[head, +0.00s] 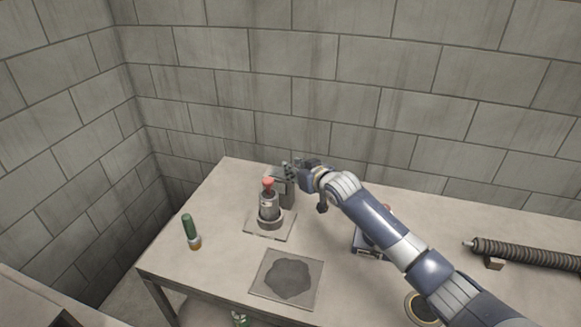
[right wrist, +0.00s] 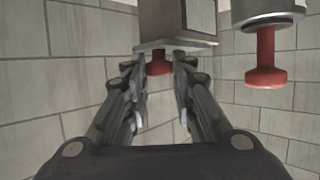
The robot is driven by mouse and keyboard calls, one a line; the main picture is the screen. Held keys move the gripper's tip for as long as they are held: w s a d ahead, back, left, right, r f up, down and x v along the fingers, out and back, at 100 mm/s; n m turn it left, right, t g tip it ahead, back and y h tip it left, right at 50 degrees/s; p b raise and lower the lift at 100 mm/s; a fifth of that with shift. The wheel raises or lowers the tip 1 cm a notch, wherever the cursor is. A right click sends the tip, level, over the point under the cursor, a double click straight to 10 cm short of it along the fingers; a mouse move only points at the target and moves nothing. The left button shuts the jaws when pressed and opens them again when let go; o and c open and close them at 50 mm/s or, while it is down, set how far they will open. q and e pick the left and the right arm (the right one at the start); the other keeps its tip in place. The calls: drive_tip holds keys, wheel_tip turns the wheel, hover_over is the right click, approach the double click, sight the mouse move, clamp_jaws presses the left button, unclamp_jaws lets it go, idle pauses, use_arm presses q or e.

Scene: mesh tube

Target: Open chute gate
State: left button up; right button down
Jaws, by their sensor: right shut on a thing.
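The grey box-shaped chute (head: 286,194) stands at the back of the table, behind the cylinder with a red knob (head: 268,207). My right gripper (head: 292,168) reaches its top from the right and hides part of it. In the right wrist view, which looks upside down, the fingers of the right gripper (right wrist: 158,68) close around a small red knob (right wrist: 158,62) on the grey box (right wrist: 162,22). The red knob of the cylinder (right wrist: 265,68) shows beside it, apart from the fingers. My left gripper is not in view.
A square plate with a dark patch (head: 254,284) lies in front. A blue item (head: 366,244) is partly hidden under my arm. A ribbed hose (head: 530,255) lies right. Block walls (head: 330,60) stand behind and left.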

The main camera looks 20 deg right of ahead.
drive_tip(key=s+d, duration=0.1)
drive_tip(key=d, duration=0.1)
drive_tip(key=shift+s+d+p, duration=0.3)
drive_tip(key=shift+s+p, duration=0.05)
drive_tip(key=shift+s, duration=0.05)
drive_tip(key=c, duration=1.3)
unclamp_jaws()
drive_tip(key=shift+c, duration=0.2)
drive_tip(key=v, duration=1.2)
drive_tip(key=shift+r, duration=0.1)
